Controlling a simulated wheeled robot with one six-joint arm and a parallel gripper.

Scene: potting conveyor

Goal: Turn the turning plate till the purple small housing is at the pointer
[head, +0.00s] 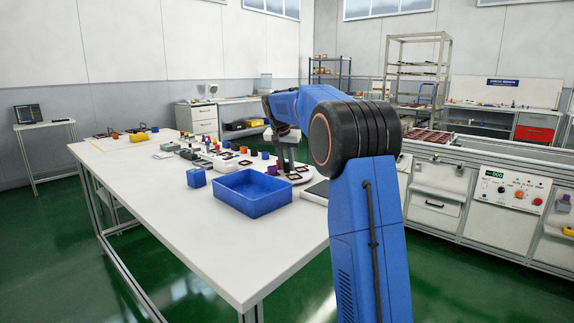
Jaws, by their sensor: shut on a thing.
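The turning plate (301,179) is a pale round disc on the white table, behind the blue bin and partly hidden by my arm. Small coloured housings stand on and around it. A small purple-red piece (271,170) shows at its left side, and it may be the purple small housing. My gripper (285,168) points down at the plate, its dark fingers shut at plate level. The exact spot it grips is too small to make out. I cannot pick out the pointer.
A blue open bin (252,207) stands close in front of the plate. A blue block (196,177) is left of it. Several small parts and trays lie further back. The table's (200,235) near left part is clear. A conveyor bench (480,170) stands at right.

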